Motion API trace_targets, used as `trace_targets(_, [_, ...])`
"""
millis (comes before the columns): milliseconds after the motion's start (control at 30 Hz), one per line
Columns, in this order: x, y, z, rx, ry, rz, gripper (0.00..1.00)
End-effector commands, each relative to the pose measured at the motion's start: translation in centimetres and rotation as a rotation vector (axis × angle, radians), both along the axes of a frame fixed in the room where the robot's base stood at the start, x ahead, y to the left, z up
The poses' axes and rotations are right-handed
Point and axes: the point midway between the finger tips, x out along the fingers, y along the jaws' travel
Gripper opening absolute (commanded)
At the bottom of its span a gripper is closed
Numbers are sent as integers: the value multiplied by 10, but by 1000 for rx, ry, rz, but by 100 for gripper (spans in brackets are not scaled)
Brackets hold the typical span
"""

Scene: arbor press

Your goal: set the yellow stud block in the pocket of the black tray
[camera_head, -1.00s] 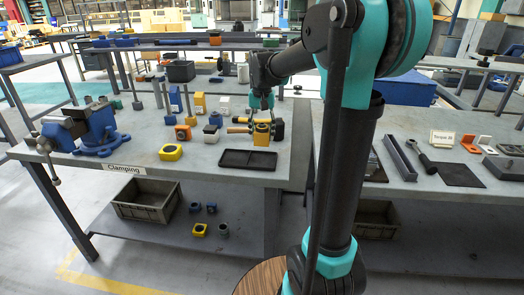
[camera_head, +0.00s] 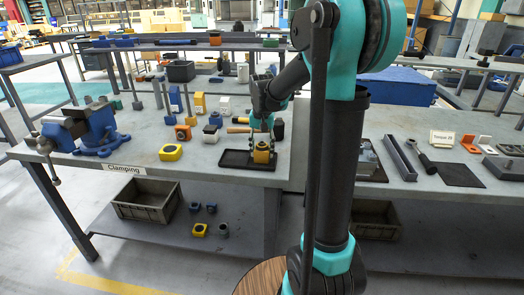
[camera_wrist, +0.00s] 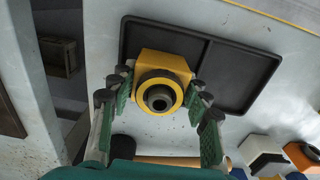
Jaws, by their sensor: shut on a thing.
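The yellow stud block (camera_head: 262,154), with a dark round stud on top, is at the right-hand pocket of the black tray (camera_head: 232,162) on the bench. In the wrist view the block (camera_wrist: 150,66) shows inside the outline of the larger tray's left part (camera_wrist: 200,42), near its lower edge. My gripper (camera_wrist: 160,92) is shut on the block, with one finger on each side. In the head view my gripper (camera_head: 262,136) is upright above it. The block's underside is hidden, so I cannot tell whether it touches the pocket floor.
Several small blocks and a wooden-handled tool (camera_head: 238,130) lie behind the tray. The bench's front edge is close before it.

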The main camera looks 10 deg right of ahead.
Motion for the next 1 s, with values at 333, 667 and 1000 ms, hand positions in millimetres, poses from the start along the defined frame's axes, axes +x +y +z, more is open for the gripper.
trace_targets(333, [0, 0, -2, 0, 0, 0, 68])
trace_targets(667, [0, 0, 2, 0, 0, 0, 68])
trace_targets(1000, [0, 0, 58, 0, 0, 0, 68])
